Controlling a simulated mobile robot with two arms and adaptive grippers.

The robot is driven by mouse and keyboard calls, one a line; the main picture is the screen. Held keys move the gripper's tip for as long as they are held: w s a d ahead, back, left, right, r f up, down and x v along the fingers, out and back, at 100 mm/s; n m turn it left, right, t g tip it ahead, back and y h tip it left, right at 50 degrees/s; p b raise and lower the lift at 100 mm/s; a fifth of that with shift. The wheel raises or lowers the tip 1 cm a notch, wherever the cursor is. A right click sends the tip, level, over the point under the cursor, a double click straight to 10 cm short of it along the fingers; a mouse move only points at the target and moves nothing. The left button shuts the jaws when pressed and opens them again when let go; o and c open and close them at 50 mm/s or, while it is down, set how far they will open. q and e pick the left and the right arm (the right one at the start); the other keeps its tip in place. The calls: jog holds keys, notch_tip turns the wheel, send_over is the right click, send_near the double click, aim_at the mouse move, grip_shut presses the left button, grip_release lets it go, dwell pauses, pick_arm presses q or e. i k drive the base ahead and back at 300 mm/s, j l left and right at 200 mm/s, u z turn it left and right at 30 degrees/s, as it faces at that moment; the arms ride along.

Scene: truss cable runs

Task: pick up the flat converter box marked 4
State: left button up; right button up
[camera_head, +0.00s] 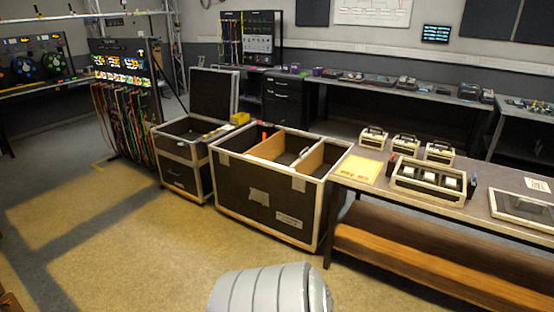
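I cannot read a number 4 on any box, so I cannot tell which is the converter box marked 4. Several small boxes with pale edges, one of them a box (405,144), stand along the back of the near right table. In front of them a pale-edged crate (428,197) holds a few white-topped items. A flat dark-topped case (522,208) with a pale frame lies at the table's right end. Neither gripper is in view.
The near table (465,209) has a wooden lower shelf (440,262) and a yellow sheet (358,169). A large open road case (262,192) with compartments stands left of it, beside a smaller open case (182,175). A cable rack (125,105) stands farther left. The floor (110,240) at left is clear.

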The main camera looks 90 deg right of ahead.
aim_at(407, 171)
jog(key=z, duration=2.25)
